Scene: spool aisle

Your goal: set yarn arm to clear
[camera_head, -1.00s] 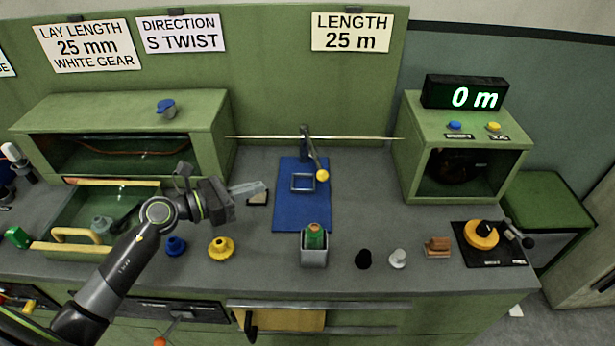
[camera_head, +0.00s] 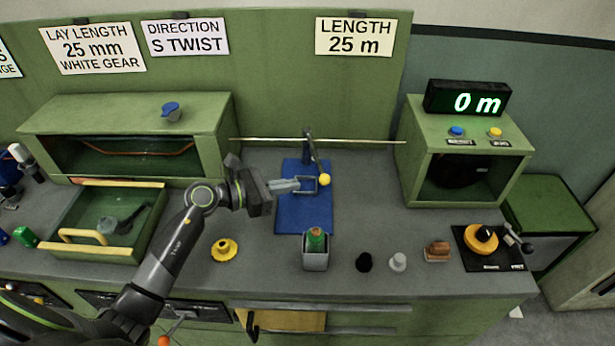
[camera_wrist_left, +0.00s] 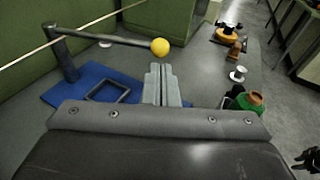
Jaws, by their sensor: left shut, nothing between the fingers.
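The yarn arm (camera_head: 315,158) is a dark lever on a post at the back of the blue mat (camera_head: 290,222). Its yellow ball end (camera_head: 325,180) points toward the front. In the left wrist view the arm (camera_wrist_left: 105,37) reaches from its post to the yellow ball (camera_wrist_left: 160,46). My left gripper (camera_head: 298,184) is shut and empty over the mat, left of the ball and apart from it in the head view. In the left wrist view its closed fingers (camera_wrist_left: 161,84) sit just below the ball; whether they touch cannot be told.
A square frame (camera_head: 312,186) lies on the mat. A grey cup with a green spool (camera_head: 316,240) stands at the mat's front edge. A thin rod (camera_head: 270,140) runs behind. A yellow gear (camera_head: 224,249) and black and white pieces (camera_head: 398,262) stand along the front.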

